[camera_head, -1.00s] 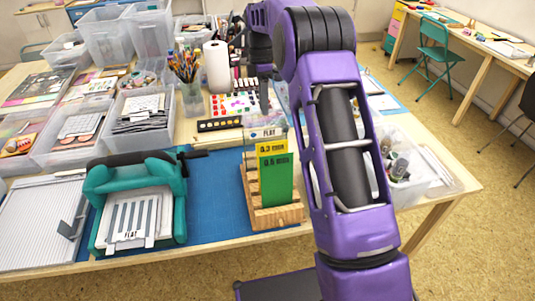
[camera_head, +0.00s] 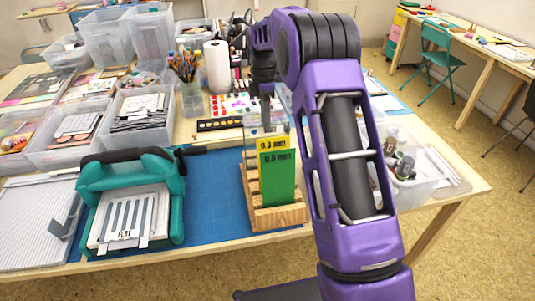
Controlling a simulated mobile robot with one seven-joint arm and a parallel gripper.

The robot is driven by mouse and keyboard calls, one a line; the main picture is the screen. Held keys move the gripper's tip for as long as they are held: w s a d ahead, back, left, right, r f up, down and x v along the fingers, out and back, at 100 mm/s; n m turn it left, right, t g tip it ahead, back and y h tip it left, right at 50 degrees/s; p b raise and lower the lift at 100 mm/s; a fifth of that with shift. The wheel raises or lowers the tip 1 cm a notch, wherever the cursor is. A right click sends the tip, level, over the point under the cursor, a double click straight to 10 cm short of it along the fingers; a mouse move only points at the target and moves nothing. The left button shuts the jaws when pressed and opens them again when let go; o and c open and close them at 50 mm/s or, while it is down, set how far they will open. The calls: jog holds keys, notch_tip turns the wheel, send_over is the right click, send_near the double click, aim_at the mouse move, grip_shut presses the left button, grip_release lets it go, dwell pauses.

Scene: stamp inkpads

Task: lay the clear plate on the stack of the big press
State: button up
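The teal big press (camera_head: 177,208) stands at the table's front left, its black handle across the back. A white slatted plate marked FLAT (camera_head: 126,222) lies on its bed. A wooden rack (camera_head: 277,218) on the blue mat holds a green 0.5 mm plate (camera_head: 279,176) in front and a yellow 0.3 mm plate (camera_head: 268,143) behind it. A faint see-through sheet, seemingly the clear plate (camera_head: 253,130), shows upright behind the yellow one. My gripper (camera_head: 266,118) points down at the rack's back, over that sheet. Its fingers are small and partly hidden, so its grip is unclear.
A white grooved board (camera_head: 35,222) lies left of the press. Clear bins (camera_head: 80,135) fill the back left. A paper roll (camera_head: 217,67) and a brush jar (camera_head: 191,98) stand behind. The blue mat (camera_head: 217,205) is bare between press and rack.

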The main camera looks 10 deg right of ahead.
grip_shut()
jog(key=shift+r, duration=0.15)
notch_tip(320, 180, up, 7)
jog(key=w+p, duration=0.1)
jog(key=p, duration=0.3)
jog(key=shift+w, duration=0.15)
jog(key=shift+r, duration=0.1)
dwell(0.3)
